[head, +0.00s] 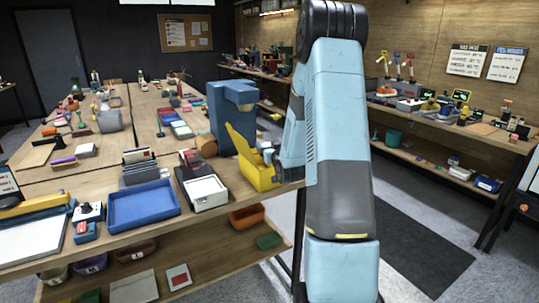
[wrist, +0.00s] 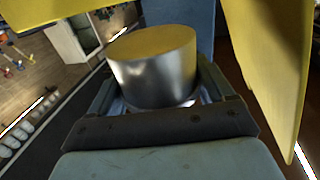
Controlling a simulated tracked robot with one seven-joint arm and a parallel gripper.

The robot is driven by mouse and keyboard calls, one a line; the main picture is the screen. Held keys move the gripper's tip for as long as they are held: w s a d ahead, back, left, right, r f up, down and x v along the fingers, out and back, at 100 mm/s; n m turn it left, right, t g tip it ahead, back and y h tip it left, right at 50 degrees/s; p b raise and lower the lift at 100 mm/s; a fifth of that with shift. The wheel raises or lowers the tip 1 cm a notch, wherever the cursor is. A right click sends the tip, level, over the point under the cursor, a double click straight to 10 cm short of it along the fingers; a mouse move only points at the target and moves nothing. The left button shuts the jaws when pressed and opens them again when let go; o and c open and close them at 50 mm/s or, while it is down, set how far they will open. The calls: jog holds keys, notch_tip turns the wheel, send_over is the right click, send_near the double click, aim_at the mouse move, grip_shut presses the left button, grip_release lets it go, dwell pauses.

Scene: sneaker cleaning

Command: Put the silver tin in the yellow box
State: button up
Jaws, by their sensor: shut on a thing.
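The silver tin (wrist: 155,75) is a short round metal can whose flat end reflects yellow. In the wrist view it sits between the fingers of my gripper (wrist: 155,97), which is shut on it. The yellow box (head: 258,172) stands at the right end of the wooden table in the head view, with its lid raised on the left. Its yellow walls also show close around the tin in the wrist view (wrist: 272,65). My gripper is at the box's right side in the head view, mostly hidden by my arm. I cannot tell whether the tin touches the box.
A tall blue machine (head: 230,115) stands just behind the box. A blue tray (head: 143,207) and a box with a white top (head: 205,190) lie to the left on the table. The table's front edge runs close beneath the box.

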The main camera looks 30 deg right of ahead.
jog(key=shift+w+f, duration=0.15)
jog(key=shift+f, duration=1.55)
jog(key=shift+f, duration=0.6)
jog(key=o, duration=1)
